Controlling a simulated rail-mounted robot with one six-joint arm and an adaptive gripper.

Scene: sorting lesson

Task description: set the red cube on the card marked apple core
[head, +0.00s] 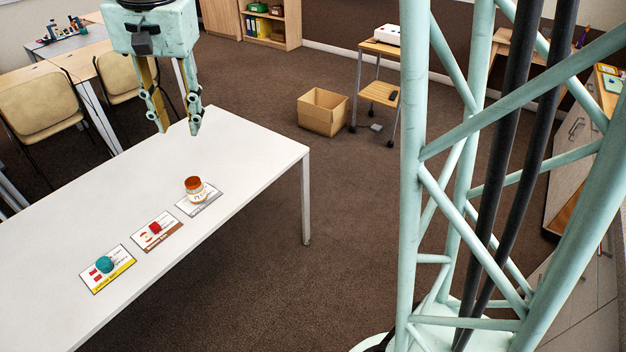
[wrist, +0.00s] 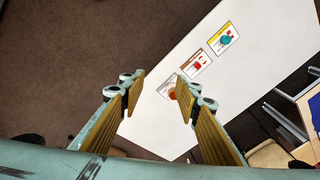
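A small red cube (head: 155,227) lies on the middle card, which has a brown strip (head: 164,245); the cube also shows in the wrist view (wrist: 200,61). A red-and-white picture on that card looks like an apple core, but the print is too small to read. My gripper (head: 178,129) is open and empty, above the far part of the white table and well apart from the cube. In the wrist view, its two fingers (wrist: 160,79) stand apart with nothing between them.
On the white table (head: 260,152), a teal ball (head: 105,264) sits on a yellow-striped card (head: 122,268). The table's far part is clear. An open cardboard box (head: 322,112) is on the floor.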

